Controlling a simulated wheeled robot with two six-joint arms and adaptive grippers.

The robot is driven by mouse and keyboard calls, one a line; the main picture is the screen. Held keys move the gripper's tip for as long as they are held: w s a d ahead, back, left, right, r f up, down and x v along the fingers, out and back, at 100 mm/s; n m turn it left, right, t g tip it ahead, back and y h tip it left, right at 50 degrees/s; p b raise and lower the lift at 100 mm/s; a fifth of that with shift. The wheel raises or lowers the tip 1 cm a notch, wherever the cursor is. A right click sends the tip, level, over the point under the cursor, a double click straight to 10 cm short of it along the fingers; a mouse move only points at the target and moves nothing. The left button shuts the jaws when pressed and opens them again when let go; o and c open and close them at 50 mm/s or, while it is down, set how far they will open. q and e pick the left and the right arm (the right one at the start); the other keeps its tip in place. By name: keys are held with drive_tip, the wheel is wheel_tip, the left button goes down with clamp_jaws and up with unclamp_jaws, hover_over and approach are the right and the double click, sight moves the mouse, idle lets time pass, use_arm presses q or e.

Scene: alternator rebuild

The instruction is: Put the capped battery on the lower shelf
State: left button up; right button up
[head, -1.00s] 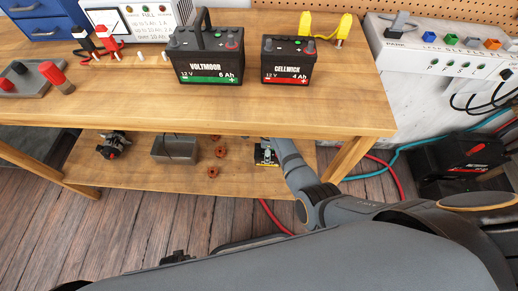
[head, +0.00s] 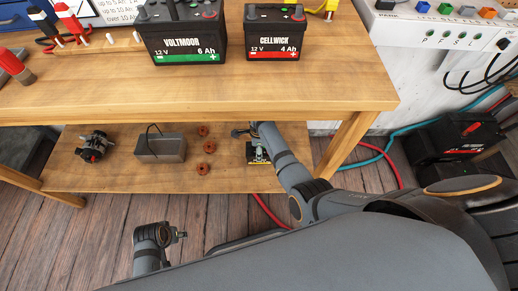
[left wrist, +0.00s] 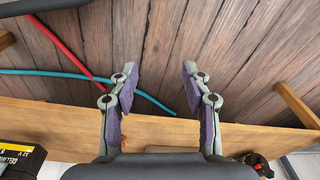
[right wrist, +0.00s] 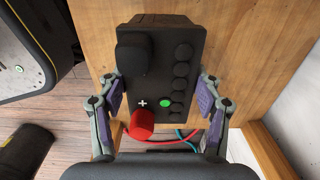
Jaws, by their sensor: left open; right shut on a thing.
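The capped battery (right wrist: 175,80) is dark, with a red cap (right wrist: 142,124), a black cap (right wrist: 133,52) and a green indicator on top. My right gripper (right wrist: 164,100) is shut on it, one finger on each side. In the head view the battery (head: 258,153) shows small, with my right gripper (head: 258,135) over it, at the right end of the lower shelf (head: 120,180). I cannot tell whether its base touches the shelf. A yellow-labelled Cellwick battery (left wrist: 20,158) shows at the left wrist view's lower left. My left gripper (left wrist: 156,88) is open and empty, low before the shelf (head: 182,235).
The lower shelf also holds an alternator (head: 93,146), a grey box (head: 160,148) and several copper-coloured rings (head: 203,130). The tabletop above carries a green Voltmoor battery (head: 182,45) and a red-labelled Cellwick battery (head: 273,45). A table leg (head: 343,145) and hoses (head: 385,165) are at right.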

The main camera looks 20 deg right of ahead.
wheel_tip(320, 180, down, 3)
drive_tip(key=b, duration=0.3)
drive_tip(key=shift+w+f+b, duration=0.1)
drive_tip(key=shift+f+b, duration=0.05)
drive_tip(key=shift+b, duration=0.2)
use_arm(q)
wheel_tip(320, 180, up, 8)
drive_tip(key=d, duration=0.2)
drive_tip(key=shift+d+f+t+h, duration=0.2)
drive_tip(key=shift+d+t+h, duration=0.05)
drive_tip(key=shift+t+h, duration=0.05)
use_arm(e)
drive_tip(key=shift+f, duration=0.1)
drive_tip(key=o, duration=1.8)
drive_tip(key=shift+f, duration=0.1)
